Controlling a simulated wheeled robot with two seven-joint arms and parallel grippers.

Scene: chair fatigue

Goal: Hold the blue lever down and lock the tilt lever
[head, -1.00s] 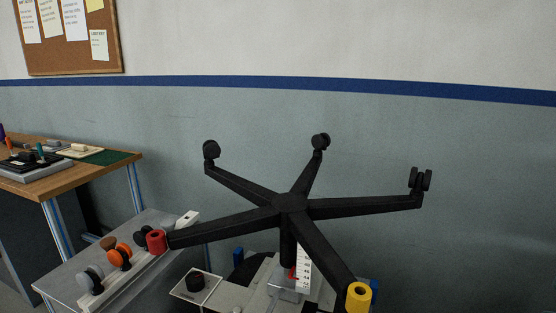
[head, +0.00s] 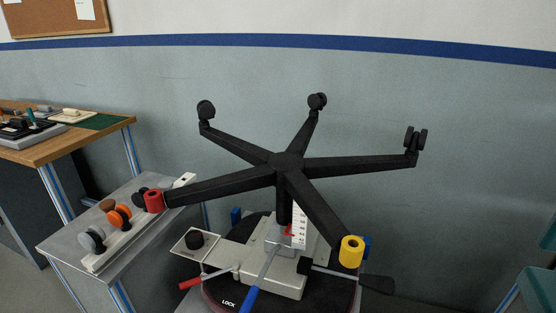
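A chair stands upside down, with its black five-armed base (head: 287,163) in the air and its grey mechanism plate (head: 277,285) on the dark round seat underside (head: 215,297). A blue lever (head: 256,290) slants down toward the front from the middle of the plate and runs toward the bottom edge of the picture. A red-tipped lever (head: 192,283) sticks out to the left above a LOCK label (head: 229,303). A black paddle lever (head: 376,284) sticks out to the right. I cannot tell which of these two is the tilt lever. Neither of my grippers is in view.
A grey bench (head: 65,246) at the left carries a rack (head: 105,262) of several casters. A wooden table (head: 55,148) stands behind it. A white scale (head: 300,228) stands by the chair's column. A green chair (head: 541,285) is at the right edge.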

